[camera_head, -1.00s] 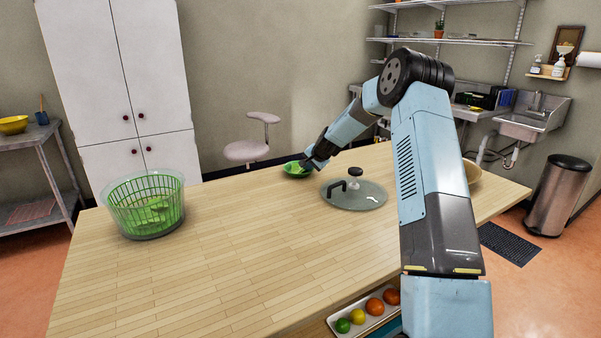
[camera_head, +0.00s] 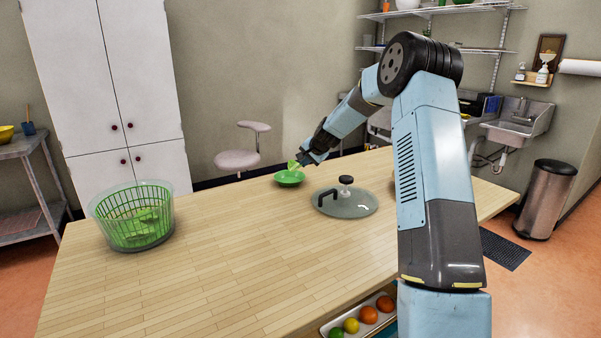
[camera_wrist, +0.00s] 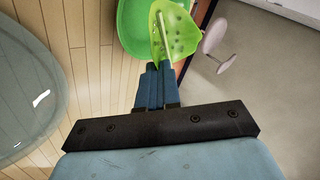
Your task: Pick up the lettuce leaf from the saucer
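The lettuce leaf (camera_wrist: 172,36) is light green and held at my gripper's fingertips in the wrist view. My gripper (camera_wrist: 158,68) has its fingers close together, shut on the leaf's lower end. In the head view the leaf (camera_head: 292,164) shows small at the tip of my gripper (camera_head: 300,160), just above the green saucer (camera_head: 289,179). The saucer (camera_wrist: 132,22) also shows in the wrist view, behind and left of the leaf. The leaf looks raised off the saucer, with its upper part free.
A glass lid (camera_head: 345,203) with dark handles lies on the wooden table (camera_head: 220,240), right of the saucer. A salad spinner basket (camera_head: 133,215) stands at the table's left. A tray with fruit (camera_head: 360,316) is at the near edge. The table's middle is clear.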

